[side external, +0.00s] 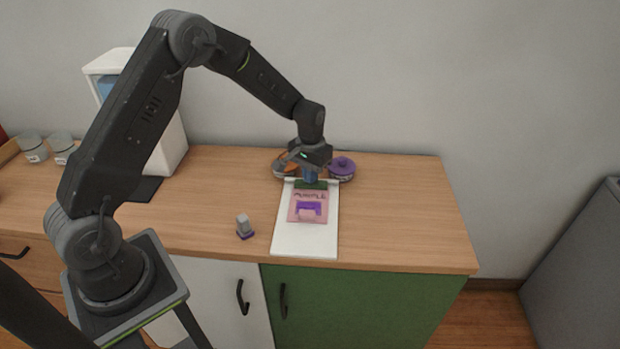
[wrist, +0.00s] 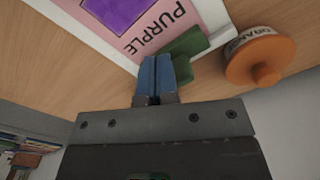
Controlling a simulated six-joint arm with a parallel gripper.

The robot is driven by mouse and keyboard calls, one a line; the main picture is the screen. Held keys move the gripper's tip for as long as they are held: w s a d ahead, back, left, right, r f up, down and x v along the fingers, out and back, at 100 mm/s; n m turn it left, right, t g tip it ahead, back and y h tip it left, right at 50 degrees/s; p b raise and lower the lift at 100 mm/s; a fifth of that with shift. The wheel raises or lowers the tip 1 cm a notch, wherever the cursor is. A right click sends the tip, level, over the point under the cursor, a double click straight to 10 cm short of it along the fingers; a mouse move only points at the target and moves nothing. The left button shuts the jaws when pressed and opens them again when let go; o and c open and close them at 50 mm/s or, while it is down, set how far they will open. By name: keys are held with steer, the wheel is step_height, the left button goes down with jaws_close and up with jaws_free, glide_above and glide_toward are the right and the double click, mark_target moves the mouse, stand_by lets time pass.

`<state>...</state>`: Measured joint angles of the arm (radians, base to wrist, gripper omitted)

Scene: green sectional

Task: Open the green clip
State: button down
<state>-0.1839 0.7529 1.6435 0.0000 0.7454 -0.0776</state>
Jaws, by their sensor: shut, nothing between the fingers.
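The green clip (wrist: 188,46) sits at the top edge of a white board (wrist: 88,28) and overlaps a pink card (wrist: 150,22) marked "PURPLE". In the side external view the clip (side external: 311,184) shows as a dark green bar below my gripper (side external: 310,178). The board (side external: 290,238) lies flat on the wooden counter with the card (side external: 298,210) on it. My gripper's blue fingers (wrist: 154,70) are shut together and empty. In the wrist view they are right beside the clip; I cannot tell whether they touch it.
An orange-lidded pot (wrist: 262,62) stands close beside the clip, and a purple-lidded pot (side external: 342,170) stands on the other side. A small grey and purple stamp (side external: 244,227) stands left of the board. The counter (side external: 400,215) is clear to the right.

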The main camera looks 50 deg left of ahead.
steer(key=shift+w+a, duration=0.5)
steer(key=shift+a, duration=0.05)
steer(key=shift+d, duration=0.1)
steer(key=shift+s+d+r, duration=0.55)
steer(key=shift+s, duration=0.05)
steer(key=shift+r, duration=3)
steer(key=s+d+r+m+t, duration=0.1)
steer(key=s+d+r+t, duration=0.3)
steer(key=s+r, duration=0.85)
steer(key=s+d+r+m, duration=0.1)
steer(key=s+d+r, duration=0.1)
steer(key=s, duration=0.5)
steer(key=s+d+r+m+t, duration=0.1)
steer(key=s+d+r, duration=0.1)
steer(key=s, duration=0.5)
steer(key=shift+s+d+r+t, duration=0.3)
steer(key=shift+s+r, duration=0.1)
steer(key=shift+r, duration=0.1)
